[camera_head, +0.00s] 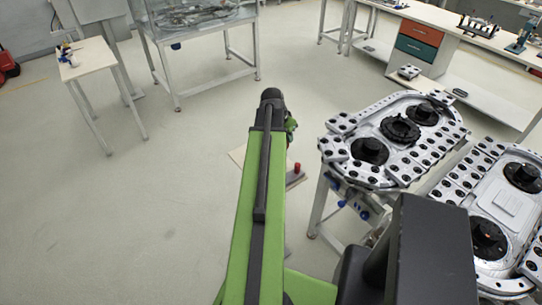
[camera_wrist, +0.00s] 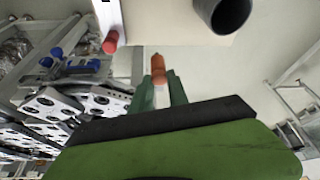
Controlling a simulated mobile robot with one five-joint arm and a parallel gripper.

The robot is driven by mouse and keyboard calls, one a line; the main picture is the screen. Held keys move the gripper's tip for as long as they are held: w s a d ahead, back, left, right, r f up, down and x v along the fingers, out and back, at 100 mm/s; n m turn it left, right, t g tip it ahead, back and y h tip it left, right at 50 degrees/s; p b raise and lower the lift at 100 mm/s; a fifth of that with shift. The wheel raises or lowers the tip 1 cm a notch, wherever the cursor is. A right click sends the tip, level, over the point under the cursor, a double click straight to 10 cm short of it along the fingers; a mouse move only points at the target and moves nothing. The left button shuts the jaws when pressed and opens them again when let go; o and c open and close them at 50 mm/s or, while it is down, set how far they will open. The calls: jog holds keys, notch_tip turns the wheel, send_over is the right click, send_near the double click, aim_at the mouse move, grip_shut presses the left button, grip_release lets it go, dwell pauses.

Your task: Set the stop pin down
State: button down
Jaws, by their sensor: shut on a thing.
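The stop pin, a short orange-brown cylinder (camera_wrist: 158,68), stands up between the fingertips of my gripper (camera_wrist: 159,84) in the wrist view. The green fingers are shut on its lower part. The pin's tip lies near the edge of a pale tabletop (camera_wrist: 160,22); I cannot tell the height between them.
A red cylinder (camera_wrist: 110,42) is at the tabletop's edge, also visible in the head view (camera_head: 297,168). A dark grey cylinder (camera_wrist: 222,14) is at the tabletop. The ring track (camera_head: 395,168) stands close on the right. Open floor (camera_head: 130,210) lies left.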

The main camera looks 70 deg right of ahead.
jog(key=w+f+b, duration=0.2)
jog(key=w+a+f+b, duration=0.1)
jog(key=f+b, duration=0.1)
jog(key=f, duration=0.1)
jog(key=w+f+b, duration=0.2)
jog(key=f, duration=0.1)
jog(key=shift+w+a+b, duration=0.15)
jog(key=shift+w+b, duration=0.15)
jog(key=shift+r, duration=0.3)
jog(key=shift+f, duration=0.2)
jog(key=c, duration=1.6)
grip_release()
jog(key=shift+o, duration=0.2)
jog(key=shift+r, duration=0.1)
